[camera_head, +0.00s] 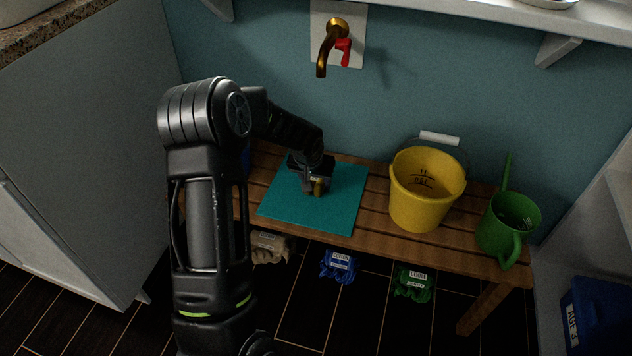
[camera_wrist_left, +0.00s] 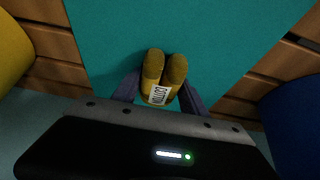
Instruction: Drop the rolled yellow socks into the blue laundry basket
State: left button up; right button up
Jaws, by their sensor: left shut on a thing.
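The rolled yellow socks (camera_wrist_left: 163,75), with a white label, sit between the two fingers of my left gripper (camera_wrist_left: 160,88) over the teal mat. In the head view, my left gripper (camera_head: 316,186) points down at the mat (camera_head: 345,205), and a small yellow bit of the socks (camera_head: 318,187) shows. I cannot tell whether the socks touch the mat. A blue rounded thing (camera_wrist_left: 295,115), possibly the laundry basket, stands beside the mat; in the head view my arm hides nearly all of it. My right gripper is out of view.
A yellow bucket (camera_head: 420,200) and a green watering can (camera_head: 508,225) stand on the right of the wooden bench (camera_head: 375,235). A brass tap (camera_head: 330,45) juts from the wall above. A labelled blue container (camera_head: 605,310) is at the lower right. Labelled bundles lie below the bench.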

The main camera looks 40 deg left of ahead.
pick_arm(q)
jog(key=c, duration=0.3)
notch_tip(320, 180, up, 10)
jog(key=p, duration=0.3)
jog(key=shift+f, duration=0.15)
jog(key=shift+c, duration=0.2)
jog(key=shift+r, duration=0.2)
